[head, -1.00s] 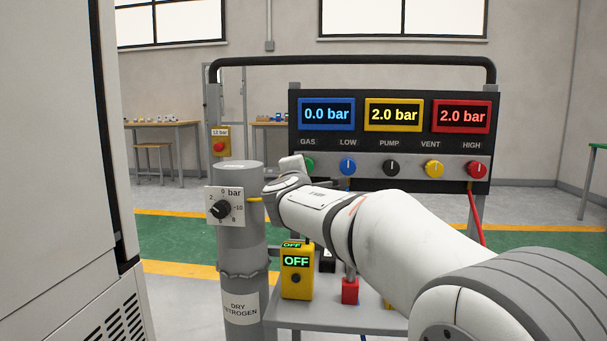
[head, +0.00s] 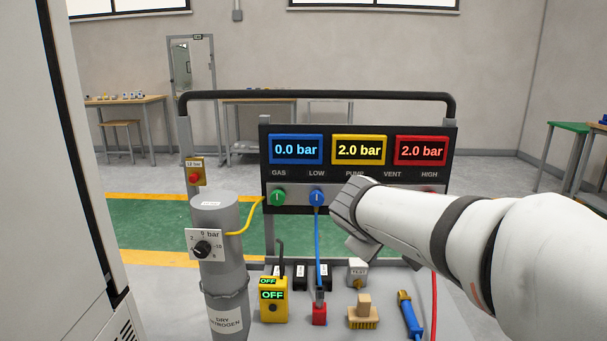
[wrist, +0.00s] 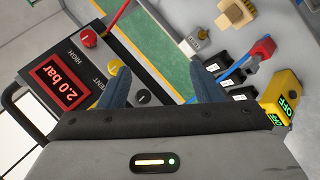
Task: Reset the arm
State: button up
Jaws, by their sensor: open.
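My arm reaches in from the right in the head view, its end in front of the gauge panel (head: 355,150). In the wrist view my gripper (wrist: 162,88) is open, its two blue fingers wide apart with nothing between them. Past the fingers, the wrist view shows the panel edge, the red knob (wrist: 88,37) and a black knob (wrist: 141,97). The fingertips cannot be made out there.
The cart shelf (head: 385,330) holds a yellow OFF box (head: 273,305), a red block (head: 319,314), a brush (head: 363,316) and a blue-yellow tool (head: 408,313). The grey nitrogen cylinder (head: 222,262) stands left. A white cabinet (head: 45,170) fills the left edge.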

jog(key=s+r+m+g+y+p, duration=0.2)
jog(key=s+m+g+p, duration=0.1)
jog(key=s+p, duration=0.5)
jog(key=s+r+m+g+y+p, duration=0.2)
jog(key=s+m+p, duration=0.2)
jog(key=s+p, duration=0.3)
jog(key=s, duration=0.5)
jog(key=shift+s+a+r+m+g+y+p, duration=0.15)
jog(key=shift+s+r+m+g+y+p, duration=0.05)
jog(key=shift+s+m+g+y+p, duration=0.2)
jog(key=shift+c, duration=0.5)
